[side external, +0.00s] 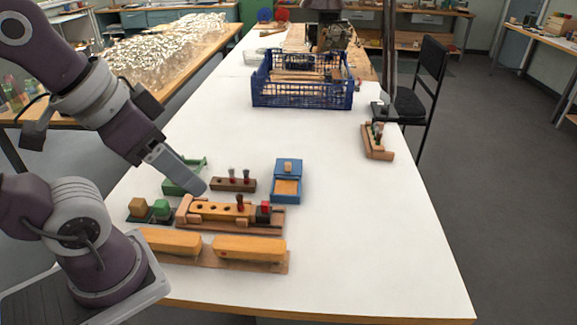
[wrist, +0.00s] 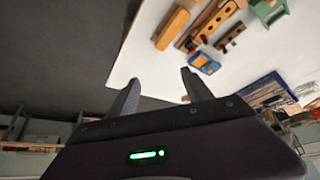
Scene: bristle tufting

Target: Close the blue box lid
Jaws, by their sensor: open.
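The blue box (side external: 286,197) sits on the white table, right of the wooden toys. Its front part shows an orange-tan inside. Its blue lid (side external: 280,168), with a small wooden knob, is at the far side, leaving the front uncovered. Whether the lid slides or is hinged is unclear. In the wrist view the blue box (wrist: 204,63) is small, beyond the fingertips. My gripper (side external: 199,188) is left of the box in the side view, appearing over the toys and apart from the box. In the wrist view my gripper (wrist: 158,82) has its fingers spread with nothing between them.
A wooden train-like toy (side external: 230,213) and orange blocks (side external: 249,247) on a board lie in front. A brown peg block (side external: 233,184) and green toy (side external: 184,178) are left of the box. A blue crate (side external: 301,98) stands behind.

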